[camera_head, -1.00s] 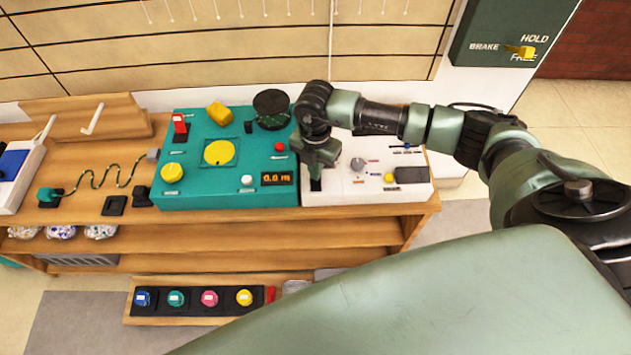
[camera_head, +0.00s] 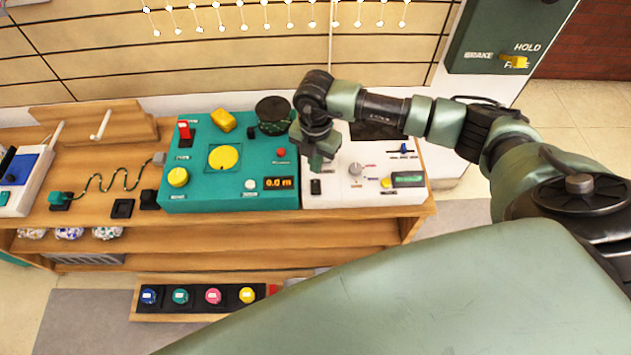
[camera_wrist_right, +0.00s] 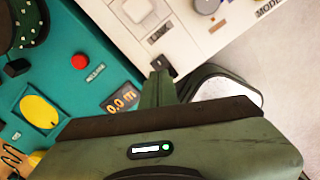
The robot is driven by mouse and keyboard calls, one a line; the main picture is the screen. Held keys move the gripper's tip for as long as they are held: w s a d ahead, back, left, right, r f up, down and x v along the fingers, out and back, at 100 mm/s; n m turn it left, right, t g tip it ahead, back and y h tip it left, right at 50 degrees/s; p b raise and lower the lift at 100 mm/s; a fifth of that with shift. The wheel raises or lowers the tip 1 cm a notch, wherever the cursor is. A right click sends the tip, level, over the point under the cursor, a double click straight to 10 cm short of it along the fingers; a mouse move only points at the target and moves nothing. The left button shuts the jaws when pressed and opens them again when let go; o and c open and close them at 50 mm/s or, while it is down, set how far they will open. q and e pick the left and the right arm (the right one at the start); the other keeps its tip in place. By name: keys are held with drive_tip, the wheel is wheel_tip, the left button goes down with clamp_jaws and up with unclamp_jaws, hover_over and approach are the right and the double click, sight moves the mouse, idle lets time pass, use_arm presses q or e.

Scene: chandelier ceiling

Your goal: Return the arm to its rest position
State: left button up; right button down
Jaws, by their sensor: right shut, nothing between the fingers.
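My right arm reaches in from the right, and its right gripper (camera_head: 316,160) hangs over the seam between the teal console (camera_head: 225,160) and the white panel (camera_head: 350,190). In the right wrist view its fingers (camera_wrist_right: 160,85) are together and empty, with a small black switch (camera_wrist_right: 162,64) of the white panel just beyond the tips. The black switch also shows below the gripper in the head view (camera_head: 315,186). My left gripper is not in view.
The wooden bench (camera_head: 130,150) holds both consoles and a blue-and-white box (camera_head: 25,175) at the left. A drawer (camera_head: 200,295) with several coloured knobs stands out low in front. A green BRAKE/HOLD panel (camera_head: 500,45) is at the upper right. Several small bulbs hang along the wall.

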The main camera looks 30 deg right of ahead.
drive_tip(key=shift+r, duration=0.65)
